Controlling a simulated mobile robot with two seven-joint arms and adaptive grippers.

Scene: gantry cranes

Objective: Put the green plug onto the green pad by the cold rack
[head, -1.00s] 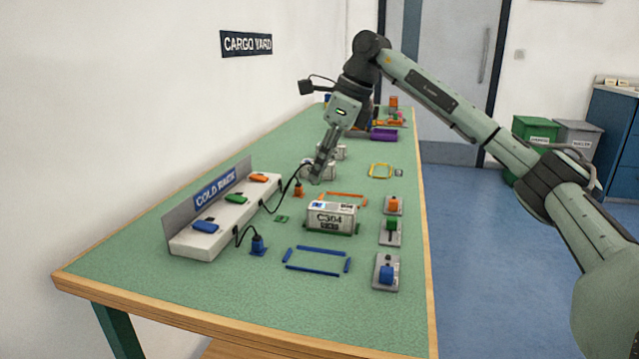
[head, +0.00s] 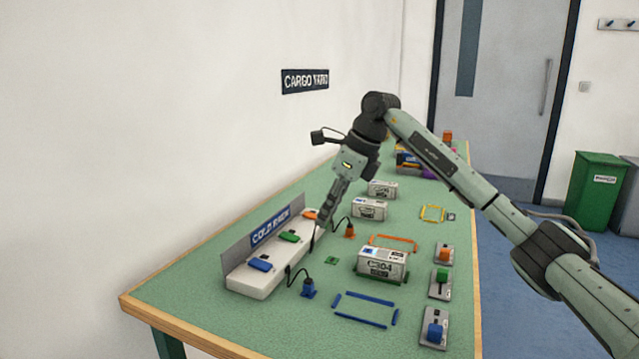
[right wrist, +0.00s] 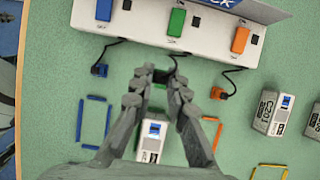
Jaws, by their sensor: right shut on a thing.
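My right gripper (head: 321,222) is over the front edge of the cold rack (head: 262,280), left of the orange plug. In the right wrist view its fingers (right wrist: 160,77) are shut on a small dark thing with a black cable from the rack's green slot, which fits the green plug (right wrist: 161,75); the fingers hide most of it. The green pad (head: 331,260) lies bare on the table in front of the rack. A bit of green shows between the fingers in the wrist view, but I cannot tell whether it is pad or plug. My left gripper is not in view.
The blue plug (head: 308,288) and orange plug (head: 350,230) stand on the table on either side of the pad. A white container (head: 382,265) stands to the pad's right. Blue bars (head: 365,310) outline an area nearer me. Lever panels (head: 440,285) line the right edge.

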